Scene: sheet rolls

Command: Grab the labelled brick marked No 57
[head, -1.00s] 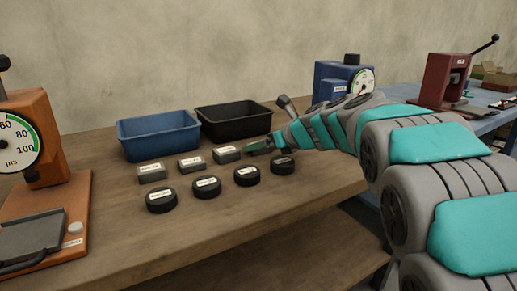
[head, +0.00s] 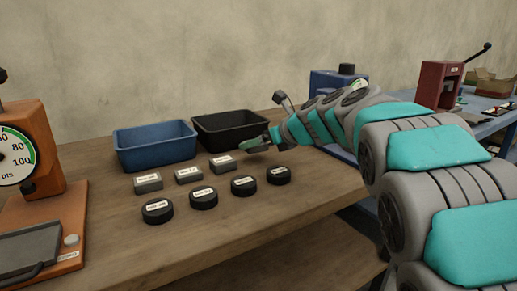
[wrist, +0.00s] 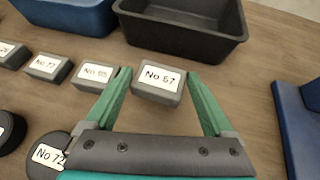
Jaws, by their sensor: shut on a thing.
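The grey labelled brick (wrist: 158,85) sits between the two green fingers of my gripper (wrist: 160,92) in the wrist view. Its white label reads as No 57, though the first digit is a little blurred. My gripper is shut on this brick. In the head view my gripper (head: 257,146) is at the right end of the brick row, in front of the black bin, and the held brick is hard to make out there. I cannot tell whether it is clear of the table.
Three other labelled grey bricks, one here (head: 222,164), stand to the left. Several round black labelled pieces, one here (head: 278,175), lie in front. A blue bin (head: 155,145) and a black bin (head: 230,133) stand behind. An orange gauge device (head: 40,190) is at far left.

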